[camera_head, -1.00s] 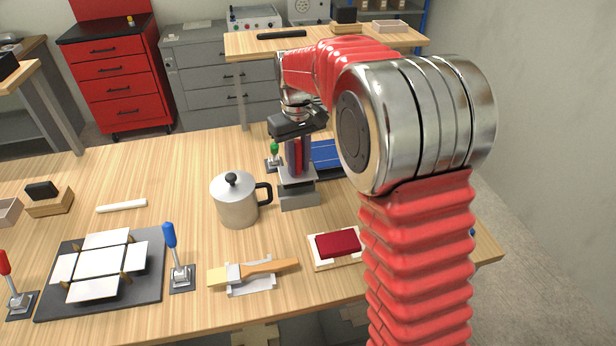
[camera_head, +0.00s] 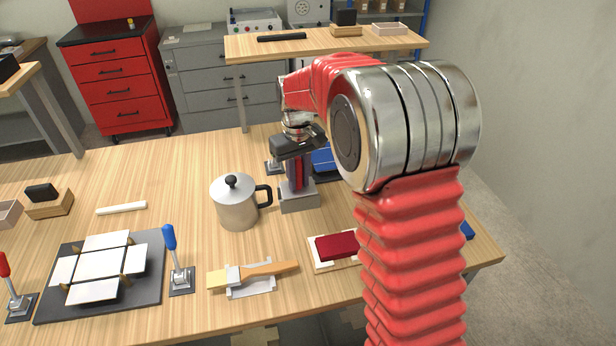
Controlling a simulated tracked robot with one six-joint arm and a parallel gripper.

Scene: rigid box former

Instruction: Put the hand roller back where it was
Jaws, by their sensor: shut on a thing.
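My gripper (camera_head: 298,163) points down at the back middle of the wooden table. It is shut on the hand roller, of which a dark red upright part (camera_head: 295,174) shows between the fingers. The roller's lower end is at a grey block-like stand (camera_head: 299,199). From this side I cannot tell whether it is fully seated there. The fingers and the stand's near face hide the rest of the roller.
A steel pot (camera_head: 235,204) with a black handle stands close left of the stand. A blue tray (camera_head: 324,161) lies close behind right. A brush (camera_head: 252,273) on a rest and a red pad (camera_head: 337,246) on a board lie in front. A blue-handled lever (camera_head: 173,258) stands front left.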

